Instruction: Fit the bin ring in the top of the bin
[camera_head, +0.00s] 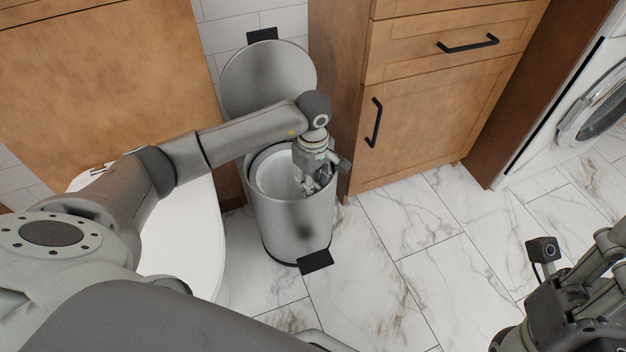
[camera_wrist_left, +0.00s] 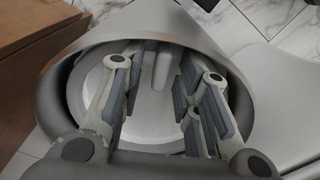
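The grey bin (camera_head: 283,220) stands upright on the floor with its round lid (camera_head: 268,75) raised behind it. A pale round form (camera_head: 267,178) shows inside its mouth; I cannot tell whether it is the bin ring or an inner liner. My left gripper (camera_head: 311,184) points down into the right side of the mouth. In the left wrist view the bin's rim (camera_wrist_left: 70,75) surrounds the fingers (camera_wrist_left: 158,95), which are apart. A pale upright strip (camera_wrist_left: 162,65) shows between them, not visibly clamped. My right gripper (camera_head: 575,312) is at the lower right, its fingers unclear.
A wooden cabinet (camera_head: 425,105) stands close on the bin's right. A white toilet (camera_head: 190,235) is close on its left. A black pedal (camera_head: 315,261) sticks out at the bin's base. A washing machine (camera_head: 590,105) is at the far right. The marble floor (camera_head: 430,235) in front is clear.

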